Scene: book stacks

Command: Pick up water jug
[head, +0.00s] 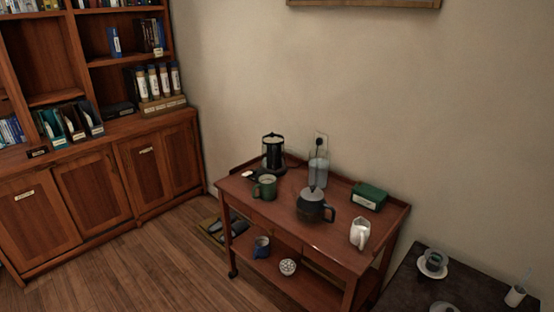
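A wooden cart (285,225) stands against the wall. A clear jug-like vessel with a bluish tint (318,174) stands at the back middle of its top, below a wall socket. Its lower part is partly hidden by the dark teapot (312,206) in front of it. I cannot tell for certain which vessel is the water jug. Neither of my grippers is in view.
The cart top also holds a green mug (265,188), a black kettle (273,152) and a green box (369,195). A dark table (440,285) stands right; a bookcase (90,165) stands left.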

